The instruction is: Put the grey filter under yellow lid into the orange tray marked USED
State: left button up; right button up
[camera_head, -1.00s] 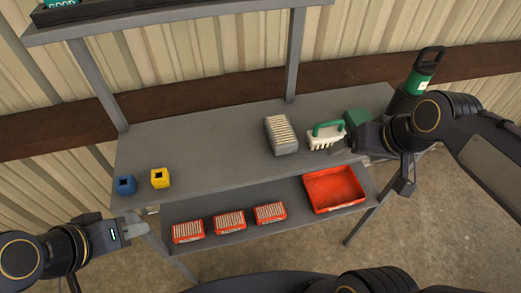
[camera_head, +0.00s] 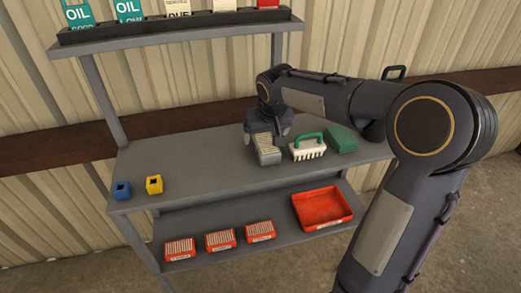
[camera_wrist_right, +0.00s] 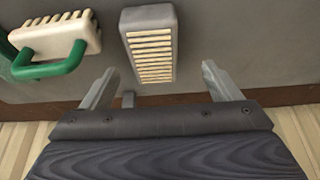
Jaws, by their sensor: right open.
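A grey block-like filter (camera_head: 268,152) with cream pleats on top lies on the upper bench surface, left of a green-handled brush. No yellow lid shows over it. In the right wrist view the filter (camera_wrist_right: 150,45) lies just beyond my open fingers, roughly centred between them. My right gripper (camera_head: 266,138) is over the far end of the filter, its fingers partly hidden in the head view; it shows open and empty in the wrist view (camera_wrist_right: 160,88). An orange-red tray (camera_head: 340,215) sits empty on the lower shelf at right; its label is unreadable. My left gripper is out of view.
The white brush (camera_head: 308,152) with green handle and a green pad (camera_head: 341,139) stand right of the filter. A blue cube (camera_head: 122,190) and yellow cube (camera_head: 154,185) stand at left. The bench middle is clear.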

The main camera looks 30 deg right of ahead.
aim_at(266, 142)
jog(key=x, duration=0.3)
jog(key=d+p+x, duration=0.1)
jog(key=x, duration=0.1)
jog(key=shift+w+f, duration=0.15)
jog(key=shift+f, duration=0.15)
jog(key=shift+w+f, duration=0.2)
jog(key=shift+f, duration=0.2)
jog(key=shift+f, duration=0.2)
jog(key=c, duration=1.2)
